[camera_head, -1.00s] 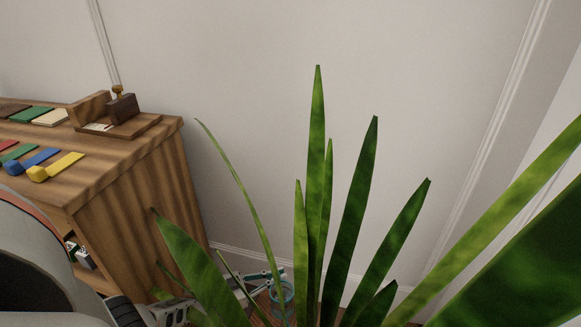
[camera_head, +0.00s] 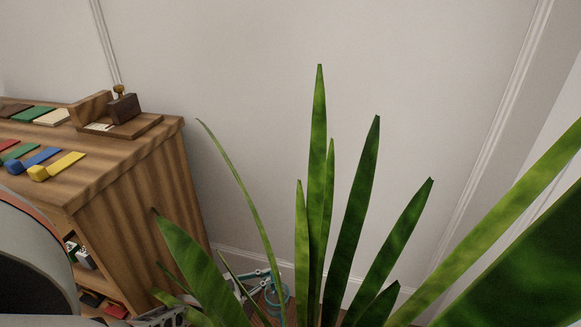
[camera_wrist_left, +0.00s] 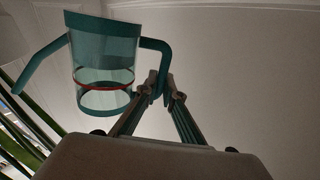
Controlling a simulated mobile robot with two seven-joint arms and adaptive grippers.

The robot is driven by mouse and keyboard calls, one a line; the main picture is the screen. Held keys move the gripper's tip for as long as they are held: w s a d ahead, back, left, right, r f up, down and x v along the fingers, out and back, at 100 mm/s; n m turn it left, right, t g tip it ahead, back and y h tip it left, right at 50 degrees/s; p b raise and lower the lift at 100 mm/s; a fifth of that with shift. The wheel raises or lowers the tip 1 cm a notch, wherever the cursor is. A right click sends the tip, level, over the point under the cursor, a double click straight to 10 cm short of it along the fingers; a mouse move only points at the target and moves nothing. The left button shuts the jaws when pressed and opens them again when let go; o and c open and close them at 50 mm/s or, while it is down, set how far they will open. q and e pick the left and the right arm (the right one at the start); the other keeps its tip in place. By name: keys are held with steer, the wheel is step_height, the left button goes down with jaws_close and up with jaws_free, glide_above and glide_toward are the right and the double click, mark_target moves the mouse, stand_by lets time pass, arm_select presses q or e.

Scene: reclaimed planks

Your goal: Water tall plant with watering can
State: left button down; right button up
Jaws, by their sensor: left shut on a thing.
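The tall plant (camera_head: 317,150) fills the middle and right of the head view with long green leaves; its pot is out of view. The teal watering can (camera_wrist_left: 106,60) has a clear body with a red ring, and its spout points left in the wrist view. My left gripper (camera_wrist_left: 165,90) is shut on the can's handle at the right of its body. In the head view the can (camera_head: 284,297) is small and partly hidden behind the leaves, low in the picture. Leaves also show at the left edge of the wrist view. My right gripper is not in view.
A wooden cabinet (camera_head: 135,200) stands at the left, with colored strips (camera_head: 55,165) and a wooden stand with a stamp (camera_head: 122,110) on top. Its open shelves hold small items. A pale wall (camera_head: 240,80) is behind the plant.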

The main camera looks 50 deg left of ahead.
arm_select(q)
steer(key=shift+s+d+r+m, duration=0.25)
steer(key=shift+d+r+m, duration=0.25)
steer(key=shift+r, duration=0.3)
steer(key=shift+s+d+r+m, duration=0.3)
steer(key=shift+r+m, duration=0.2)
steer(key=shift+r, duration=0.25)
steer(key=shift+s+d+r+m, duration=0.2)
steer(key=shift+d+r+m, duration=0.3)
steer(key=shift+r, duration=0.3)
steer(key=shift+d+r, duration=0.1)
steer(key=shift+r, duration=0.15)
steer(key=shift+r+t+h, duration=0.2)
steer(key=shift+t+h, duration=0.1)
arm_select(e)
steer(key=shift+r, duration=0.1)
arm_select(q)
steer(key=shift+s+d+r+m, duration=0.15)
steer(key=shift+d+r+m, duration=0.15)
steer(key=shift+r+m, duration=0.15)
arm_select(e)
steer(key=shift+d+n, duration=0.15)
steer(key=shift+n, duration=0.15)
arm_select(q)
steer(key=shift+s+d+r+p, duration=0.15)
steer(key=shift+d+r+p, duration=0.1)
steer(key=shift+r+p, duration=0.15)
